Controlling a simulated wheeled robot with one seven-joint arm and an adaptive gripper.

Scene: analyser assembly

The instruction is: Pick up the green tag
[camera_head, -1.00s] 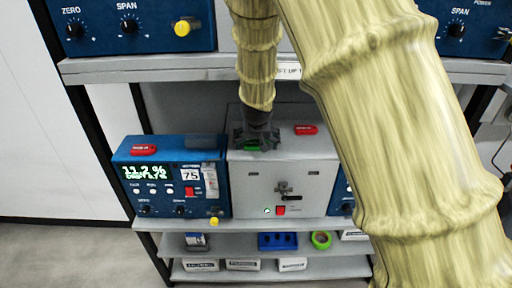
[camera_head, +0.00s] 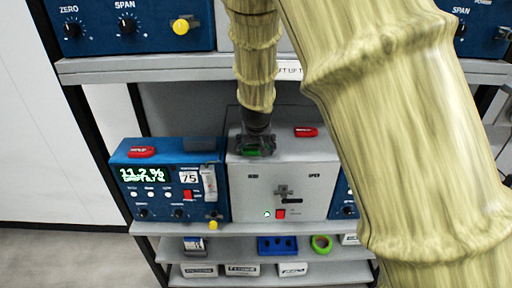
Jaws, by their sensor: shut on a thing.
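The green tag (camera_head: 252,152) is on top of the grey box (camera_head: 287,177), near its left front edge. My gripper (camera_head: 255,149) points down over the box top, with its dark fingers shut on the green tag. The fingers hide part of the tag. I cannot tell whether the tag is lifted off the box top.
A red tag (camera_head: 306,132) lies on the same box to the right, and another red tag (camera_head: 142,152) on the blue analyser (camera_head: 170,184) at left. A shelf (camera_head: 130,69) with blue units overhangs above. Lower shelves hold a blue block (camera_head: 277,245) and green tape (camera_head: 321,243).

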